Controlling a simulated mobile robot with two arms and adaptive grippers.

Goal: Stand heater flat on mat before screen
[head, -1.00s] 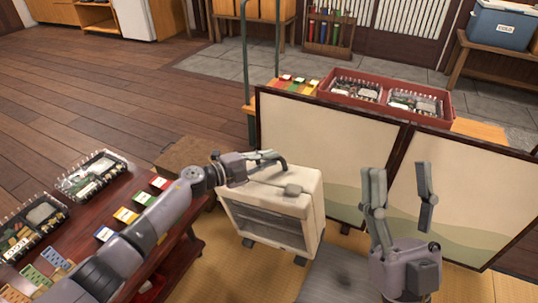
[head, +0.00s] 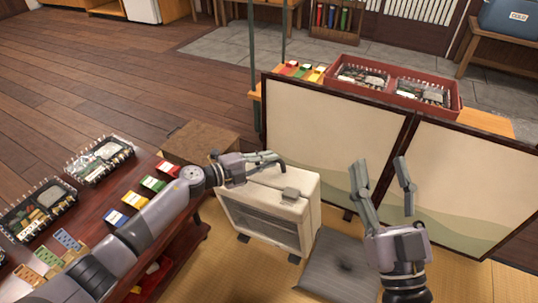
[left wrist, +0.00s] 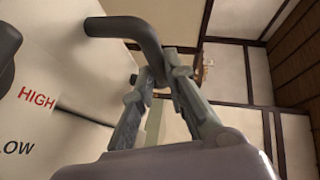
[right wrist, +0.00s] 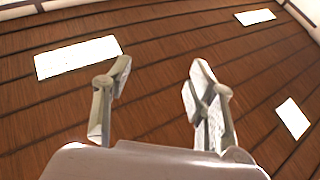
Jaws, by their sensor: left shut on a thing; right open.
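The heater (head: 262,222) is a cream box with a dark grille and dark feet, roughly upright left of the grey mat (head: 335,268). I cannot tell whether its feet touch the tatami. My left gripper (head: 272,160) is shut on its dark handle; in the left wrist view the fingertips (left wrist: 155,78) meet at the handle (left wrist: 130,30), beside HIGH and LOW lettering. The folding screen (head: 335,130) stands behind the heater and mat. My right gripper (head: 382,180) is open and empty, pointing up in front of the screen; its spread fingers also show in the right wrist view (right wrist: 160,85).
A dark red low table (head: 150,225) with trays and coloured cards stands at the left. A brown box (head: 200,142) is behind it, close to my left forearm. Behind the screen is a red crate (head: 450,112) on a bench. The mat's visible top is clear.

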